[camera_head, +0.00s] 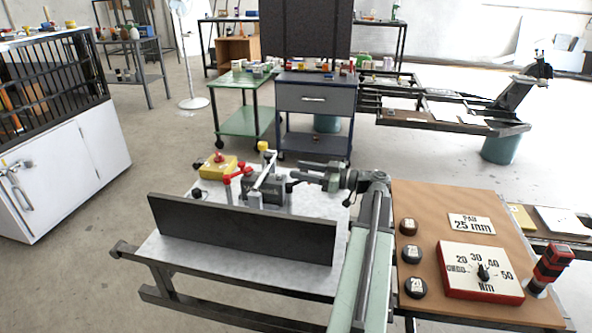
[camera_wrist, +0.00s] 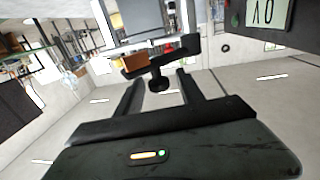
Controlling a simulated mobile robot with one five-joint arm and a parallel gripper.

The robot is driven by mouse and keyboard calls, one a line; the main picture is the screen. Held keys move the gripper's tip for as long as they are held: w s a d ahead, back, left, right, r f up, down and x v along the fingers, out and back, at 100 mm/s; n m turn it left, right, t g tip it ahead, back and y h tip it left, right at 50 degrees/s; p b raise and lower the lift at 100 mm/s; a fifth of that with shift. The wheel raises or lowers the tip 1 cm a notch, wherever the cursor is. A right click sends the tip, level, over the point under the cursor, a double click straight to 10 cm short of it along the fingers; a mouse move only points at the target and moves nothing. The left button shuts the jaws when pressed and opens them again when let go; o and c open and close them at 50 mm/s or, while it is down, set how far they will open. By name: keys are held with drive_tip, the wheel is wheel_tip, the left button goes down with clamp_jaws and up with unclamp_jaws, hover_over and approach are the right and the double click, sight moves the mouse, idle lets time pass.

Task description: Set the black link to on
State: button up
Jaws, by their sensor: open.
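In the wrist view, a black lever-like piece (camera_wrist: 178,56) with a round knob (camera_wrist: 158,85) shows just beyond and between my fingers; it looks like the black link, but I cannot read any on or off mark on it. A brown block (camera_wrist: 135,63) shows beside it. In the head view, my gripper (camera_head: 305,171) is over the right side of a grey mechanism (camera_head: 264,191) on the light table. Its fingers are open and apart, also in the wrist view (camera_wrist: 160,92). Contact with the piece cannot be told.
A red-knobbed lever (camera_head: 229,180), a yellow-topped lever (camera_head: 263,158) and a yellow box (camera_head: 216,167) crowd the mechanism. A dark upright panel (camera_head: 240,230) stands along the table's front. A brown board (camera_head: 430,210) with a dial box (camera_head: 482,271) is at right.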

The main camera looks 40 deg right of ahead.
drive_tip(key=shift+x, duration=1.3)
clamp_jaws()
drive_tip(key=shift+d, duration=0.1)
